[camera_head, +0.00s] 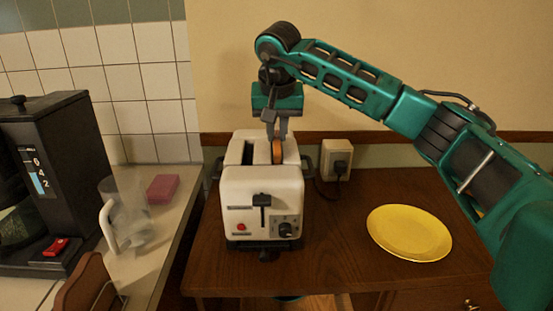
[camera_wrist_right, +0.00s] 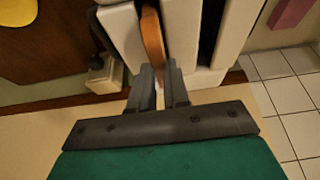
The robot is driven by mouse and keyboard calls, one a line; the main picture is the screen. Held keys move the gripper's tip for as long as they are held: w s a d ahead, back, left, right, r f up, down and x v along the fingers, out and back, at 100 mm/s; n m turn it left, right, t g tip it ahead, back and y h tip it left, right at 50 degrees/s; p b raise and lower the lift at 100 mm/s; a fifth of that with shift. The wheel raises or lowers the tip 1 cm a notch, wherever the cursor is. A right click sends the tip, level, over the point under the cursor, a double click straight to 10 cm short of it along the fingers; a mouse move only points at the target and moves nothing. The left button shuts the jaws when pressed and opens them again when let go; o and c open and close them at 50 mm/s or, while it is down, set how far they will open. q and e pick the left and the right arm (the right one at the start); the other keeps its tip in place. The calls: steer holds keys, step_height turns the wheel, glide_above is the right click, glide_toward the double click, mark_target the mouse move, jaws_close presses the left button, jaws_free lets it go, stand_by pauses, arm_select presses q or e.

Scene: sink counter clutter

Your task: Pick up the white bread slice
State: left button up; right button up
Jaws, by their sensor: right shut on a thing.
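A white toaster (camera_head: 262,200) with two slots stands on the wooden counter. The bread slice (camera_head: 277,152) is upright in the toaster's right slot, with its orange-brown crust edge showing at the top. It also shows in the right wrist view (camera_wrist_right: 153,40), between the white slot walls. My right gripper (camera_head: 277,136) points down over that slot and is shut on the top of the bread slice. The fingers also show in the right wrist view (camera_wrist_right: 159,78). The lower part of the slice is hidden inside the toaster. My left gripper is not in view.
A yellow plate (camera_head: 409,233) lies on the counter to the right, with bare wood around it. A wall socket (camera_head: 337,159) with a plug is behind the toaster. A clear jug (camera_head: 124,215), a pink sponge (camera_head: 162,188) and a black coffee machine (camera_head: 45,180) stand at left.

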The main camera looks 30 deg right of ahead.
jaws_close()
